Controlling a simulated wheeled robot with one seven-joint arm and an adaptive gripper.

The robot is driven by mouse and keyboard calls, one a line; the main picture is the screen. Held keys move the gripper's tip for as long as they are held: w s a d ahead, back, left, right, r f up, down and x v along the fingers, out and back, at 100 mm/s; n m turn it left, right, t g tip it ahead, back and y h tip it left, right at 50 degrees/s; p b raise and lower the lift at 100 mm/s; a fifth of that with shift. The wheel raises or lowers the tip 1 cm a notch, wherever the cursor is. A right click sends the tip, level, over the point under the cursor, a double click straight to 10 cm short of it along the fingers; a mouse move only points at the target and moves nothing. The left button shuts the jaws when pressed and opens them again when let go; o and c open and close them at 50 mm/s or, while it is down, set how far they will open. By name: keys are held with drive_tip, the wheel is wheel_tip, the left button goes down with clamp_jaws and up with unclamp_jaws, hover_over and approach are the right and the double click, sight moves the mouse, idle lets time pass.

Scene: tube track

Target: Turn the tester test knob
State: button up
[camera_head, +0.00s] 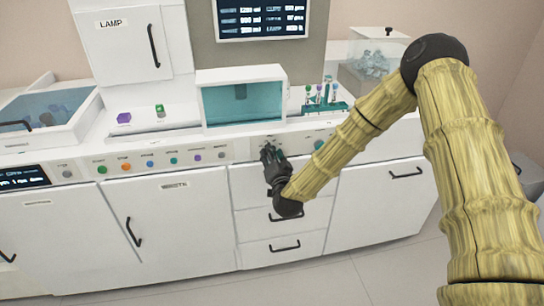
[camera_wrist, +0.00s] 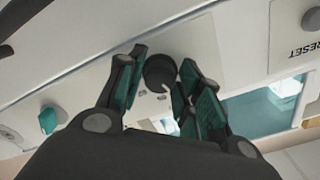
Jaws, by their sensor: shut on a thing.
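A round dark knob (camera_wrist: 161,73) with a pale pointer mark sits on the white front panel (camera_wrist: 225,45) in the wrist view. My gripper (camera_wrist: 159,66) has its teal-padded fingers on either side of this knob and is shut on it. In the head view my gripper (camera_head: 268,154) is at the panel strip below the white unit with a teal window (camera_head: 243,103). There the gripper hides the knob. I cannot read a test label on it.
A teal knob (camera_wrist: 48,120) is at the left in the wrist view, and a RESET label (camera_wrist: 305,48) at the right. Several coloured buttons (camera_head: 150,163) line the panel. A teal tube rack (camera_head: 322,108) stands on the counter. Drawers with handles (camera_head: 285,247) are below.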

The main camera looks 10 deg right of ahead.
drive_tip(key=o, duration=0.9)
drive_tip(key=s, duration=1.2)
drive_tip(key=shift+d, duration=0.1)
